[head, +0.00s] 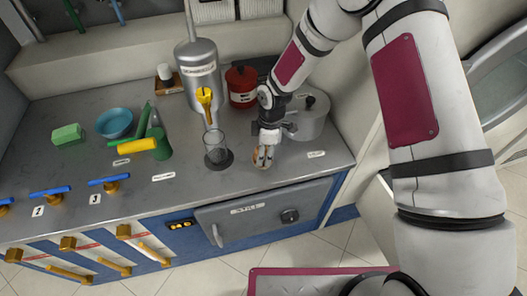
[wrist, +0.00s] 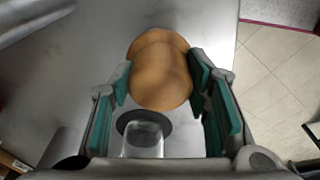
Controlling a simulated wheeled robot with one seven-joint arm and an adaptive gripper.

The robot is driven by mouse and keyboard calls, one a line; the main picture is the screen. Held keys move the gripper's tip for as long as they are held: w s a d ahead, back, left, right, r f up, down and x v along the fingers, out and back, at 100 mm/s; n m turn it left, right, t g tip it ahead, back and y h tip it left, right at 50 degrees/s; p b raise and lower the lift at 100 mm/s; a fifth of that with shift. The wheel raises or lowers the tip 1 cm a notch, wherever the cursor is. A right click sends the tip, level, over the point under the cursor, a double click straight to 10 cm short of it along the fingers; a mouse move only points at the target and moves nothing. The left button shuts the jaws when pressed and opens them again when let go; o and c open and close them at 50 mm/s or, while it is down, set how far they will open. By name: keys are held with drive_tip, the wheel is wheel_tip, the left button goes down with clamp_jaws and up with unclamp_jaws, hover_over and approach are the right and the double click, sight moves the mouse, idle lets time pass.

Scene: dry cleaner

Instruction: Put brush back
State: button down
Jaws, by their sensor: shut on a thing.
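A tan-brown rounded thing, apparently the wooden brush (wrist: 160,75), is between the green-padded fingers of my gripper (wrist: 162,85) in the wrist view. The fingers are shut on its sides, and no bristles show. In the head view my gripper (head: 264,156) points down over the grey counter near its front edge, to the right of the glass. A small part of the brush (head: 261,166) shows at the fingertips. I cannot tell whether it touches the counter.
A clear glass (head: 216,148) on a dark round base stands just left of my gripper. A grey pot (head: 309,118) and a red canister (head: 241,88) stand behind. A metal cylinder (head: 200,85), teal bowl (head: 114,123) and green block (head: 68,135) are farther left. Bare counter lies at front right.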

drive_tip(key=shift+f, duration=0.15)
drive_tip(key=c, duration=0.9)
unclamp_jaws()
drive_tip(key=shift+o, duration=0.2)
wheel_tip(320, 180, up, 12)
drive_tip(key=d+b, duration=0.1)
drive_tip(key=shift+d, duration=0.2)
drive_tip(key=shift+r, duration=0.2)
